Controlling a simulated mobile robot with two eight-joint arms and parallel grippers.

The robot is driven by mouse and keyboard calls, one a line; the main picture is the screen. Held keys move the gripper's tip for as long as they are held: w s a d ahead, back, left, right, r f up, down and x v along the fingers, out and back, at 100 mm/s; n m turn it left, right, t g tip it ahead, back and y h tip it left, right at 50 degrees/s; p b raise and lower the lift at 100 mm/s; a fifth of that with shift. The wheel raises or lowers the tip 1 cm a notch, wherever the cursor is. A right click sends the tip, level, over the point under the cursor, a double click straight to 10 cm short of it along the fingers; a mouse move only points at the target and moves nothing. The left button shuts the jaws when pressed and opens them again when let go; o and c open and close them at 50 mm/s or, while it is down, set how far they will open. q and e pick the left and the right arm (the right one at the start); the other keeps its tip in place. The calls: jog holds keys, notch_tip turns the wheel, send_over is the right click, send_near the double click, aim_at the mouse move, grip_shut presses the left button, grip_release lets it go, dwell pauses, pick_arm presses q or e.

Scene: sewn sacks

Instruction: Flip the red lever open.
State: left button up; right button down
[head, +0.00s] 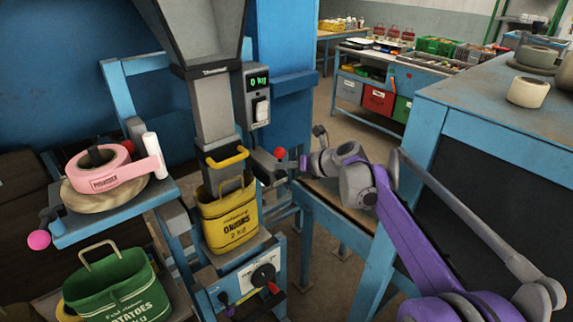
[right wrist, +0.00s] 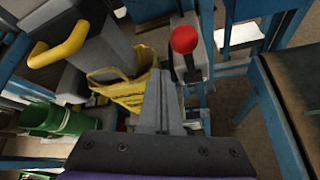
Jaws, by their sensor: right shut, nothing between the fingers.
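The red lever has a round red knob (head: 280,153) on a dark stem, beside the weighing column under the grey display box. In the right wrist view the red knob (right wrist: 185,39) stands upright on its stem, right of and beyond my fingertips. My right gripper (head: 288,166) reaches in from the right, close to the lever. In the right wrist view its fingers (right wrist: 160,82) are together with nothing between them. I cannot tell whether they touch the lever stem. My left gripper is not in view.
A yellow onion sack (head: 231,225) hangs below the chute, with a yellow handle (head: 228,158) above it. A green potato sack (head: 115,290) stands lower left, near a pink-labelled roll (head: 100,176). A blue bench (head: 480,100) stands right. The display (head: 259,81) reads 0 kg.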

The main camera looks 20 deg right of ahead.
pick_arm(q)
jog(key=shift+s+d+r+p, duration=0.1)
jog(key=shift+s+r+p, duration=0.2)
pick_arm(e)
notch_tip(320, 180, up, 10)
jog(key=s+d, duration=0.1)
jog(key=d, duration=0.1)
jog(key=shift+f, duration=0.15)
jog(key=shift+s, duration=0.2)
jog(key=s+a+f+n+g+h, duration=0.1)
jog(key=s+a+f+n+g, duration=0.1)
jog(key=s+a+f+n, duration=0.4)
jog(key=s+a+f+n+g+h, duration=0.1)
jog(key=s+a+f+n, duration=0.1)
jog(key=s+f+n, duration=0.65)
jog(key=s+f+n+h, duration=0.1)
jog(key=s+f+n, duration=0.3)
jog(key=s+n, duration=0.3)
jog(key=s+f+n+g+h, duration=0.1)
jog(key=s+f+n+h, duration=0.1)
jog(key=s+f+n, duration=0.3)
jog(key=s+d+f+n+g+h, duration=0.1)
jog(key=s+f+n, duration=0.3)
jog(key=s+n, duration=0.5)
jog(key=shift+s+f, duration=0.25)
jog(key=shift+s, duration=0.35)
